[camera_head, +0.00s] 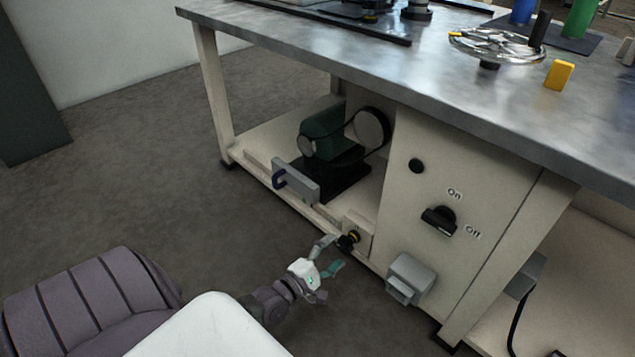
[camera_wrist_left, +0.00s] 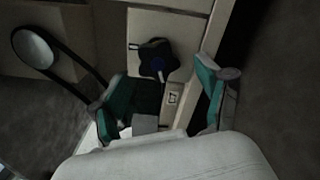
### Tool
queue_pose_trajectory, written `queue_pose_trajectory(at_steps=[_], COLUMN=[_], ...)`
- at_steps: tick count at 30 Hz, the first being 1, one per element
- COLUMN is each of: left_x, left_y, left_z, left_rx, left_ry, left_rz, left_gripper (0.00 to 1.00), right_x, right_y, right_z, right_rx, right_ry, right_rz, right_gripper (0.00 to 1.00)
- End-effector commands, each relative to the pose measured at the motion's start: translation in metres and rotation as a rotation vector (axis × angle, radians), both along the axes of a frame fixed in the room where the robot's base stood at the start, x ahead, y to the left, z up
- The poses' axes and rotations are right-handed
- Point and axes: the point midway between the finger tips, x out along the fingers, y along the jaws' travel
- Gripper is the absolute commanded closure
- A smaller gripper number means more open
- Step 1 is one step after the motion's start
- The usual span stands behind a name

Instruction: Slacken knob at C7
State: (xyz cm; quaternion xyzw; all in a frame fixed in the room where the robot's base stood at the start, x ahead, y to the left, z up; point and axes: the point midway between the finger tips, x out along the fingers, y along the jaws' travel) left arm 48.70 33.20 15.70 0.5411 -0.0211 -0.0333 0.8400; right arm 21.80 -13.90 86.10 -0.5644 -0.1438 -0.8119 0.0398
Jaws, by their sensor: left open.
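A small label (camera_wrist_left: 173,98) beside the knob is too small to read. My right gripper is not in view.
A cream cabinet with a black On/Off switch (camera_head: 438,219) stands right of the knob, with a grey box (camera_head: 410,278) low on its front. A motor with a belt (camera_head: 345,135) and a grey plate with a blue handle (camera_head: 295,182) are left. Open floor lies in front.

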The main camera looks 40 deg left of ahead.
Motion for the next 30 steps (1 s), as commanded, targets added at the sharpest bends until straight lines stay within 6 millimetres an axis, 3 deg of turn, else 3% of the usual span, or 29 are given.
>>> queue_pose_trajectory(at_steps=[6, 12, 30], left_x=[-0.047, -0.070, -0.075], left_y=[0.004, 0.006, 0.006], left_z=[0.000, 0.000, 0.000], left_rx=[0.001, 0.000, 0.000], left_ry=[0.003, 0.001, -0.001], left_rz=[-0.001, 0.000, 0.000], left_gripper=[0.24, 0.24, 0.24], right_x=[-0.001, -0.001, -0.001], right_y=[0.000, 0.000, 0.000], right_z=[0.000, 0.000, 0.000], right_rx=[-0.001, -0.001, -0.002], right_ry=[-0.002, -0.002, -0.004], right_rz=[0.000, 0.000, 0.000], right_gripper=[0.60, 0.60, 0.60])
